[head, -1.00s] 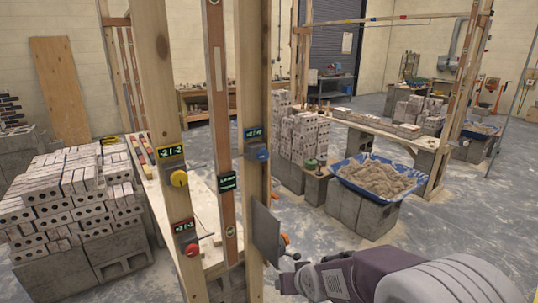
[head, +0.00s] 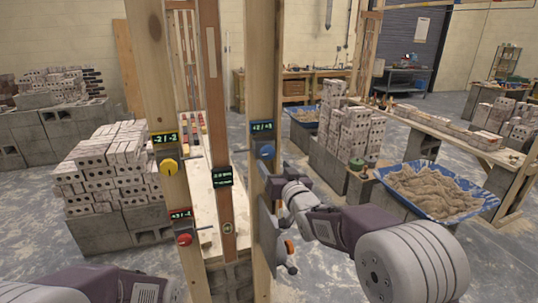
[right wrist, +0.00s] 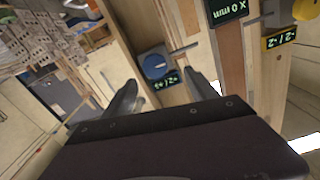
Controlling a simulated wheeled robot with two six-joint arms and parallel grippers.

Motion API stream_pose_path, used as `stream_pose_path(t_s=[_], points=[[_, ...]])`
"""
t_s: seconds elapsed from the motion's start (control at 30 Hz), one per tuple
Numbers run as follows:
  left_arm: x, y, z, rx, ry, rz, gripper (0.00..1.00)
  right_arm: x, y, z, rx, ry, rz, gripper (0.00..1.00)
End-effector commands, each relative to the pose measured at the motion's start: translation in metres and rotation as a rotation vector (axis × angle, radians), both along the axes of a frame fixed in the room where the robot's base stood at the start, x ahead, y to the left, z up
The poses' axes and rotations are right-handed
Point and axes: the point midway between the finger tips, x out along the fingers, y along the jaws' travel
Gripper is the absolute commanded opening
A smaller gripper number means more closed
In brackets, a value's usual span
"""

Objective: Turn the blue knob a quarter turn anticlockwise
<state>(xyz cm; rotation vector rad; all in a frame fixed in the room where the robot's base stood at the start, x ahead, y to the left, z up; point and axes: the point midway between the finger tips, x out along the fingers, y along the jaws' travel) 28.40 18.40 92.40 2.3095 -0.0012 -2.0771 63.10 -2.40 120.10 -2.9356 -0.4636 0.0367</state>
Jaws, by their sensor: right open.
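The blue knob (head: 265,151) sits on a box below a small green-lit display on the right wooden post (head: 262,60). In the right wrist view the blue knob (right wrist: 155,67) shows a pale line across its face. My right gripper (head: 274,187) is just below the knob in the head view, apart from it. In the right wrist view its two fingers (right wrist: 168,88) are spread and empty, with the knob beyond the gap between them. Part of my left arm shows at the bottom left of the head view, but its gripper is out of sight.
A yellow knob (head: 168,167) and a red knob (head: 184,239) are on the left post (head: 150,70). A dark display (head: 222,177) is on the strip between. A blue sand tub (head: 470,212) stands at right.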

Motion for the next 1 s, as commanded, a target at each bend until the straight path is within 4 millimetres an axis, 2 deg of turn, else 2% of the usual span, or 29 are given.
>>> stream_pose_path(t_s=[0.4,0.57,0.83,1.0], points=[[0.000,0.000,0.028,0.000,0.000,0.000,0.36,0.071,0.022,0.002,-0.001,0.002,-0.003,0.67],[0.000,0.000,0.031,0.000,0.000,0.000,0.36,0.083,0.025,0.000,0.000,0.001,-0.003,0.67],[0.000,0.000,0.030,0.000,0.000,0.000,0.36,0.084,0.026,0.000,0.000,0.001,-0.003,0.67],[0.000,0.000,0.030,0.000,0.000,0.000,0.36,0.084,0.026,0.000,0.000,0.001,-0.003,0.20]])
